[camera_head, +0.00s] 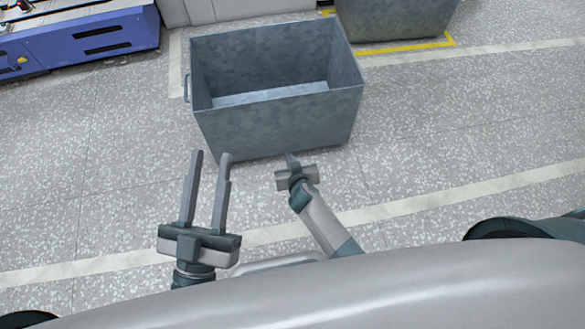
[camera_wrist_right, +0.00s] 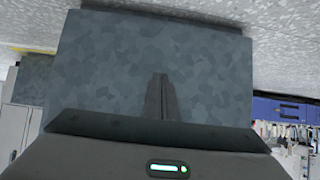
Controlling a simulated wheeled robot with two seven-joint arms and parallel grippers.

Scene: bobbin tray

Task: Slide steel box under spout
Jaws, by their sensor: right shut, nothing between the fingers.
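The steel box (camera_head: 275,128) is an open, empty, mottled grey bin standing on the floor in front of me, with a handle on its left side. Its near wall (camera_wrist_right: 110,60) fills the middle of the right wrist view. My right gripper (camera_head: 291,157) is shut and empty, with its tips at the lower edge of that near wall in the head view. I cannot tell whether they touch it. My left gripper (camera_head: 211,154) is open and empty, its fingers pointing forward near the box's left front corner. I see no clear spout.
A second steel box (camera_head: 395,20) stands behind at the upper right within yellow floor marking (camera_head: 405,48). A blue machine (camera_head: 85,45) is at the upper left. Pale lines cross the speckled floor. Floor left and right of the near box is clear.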

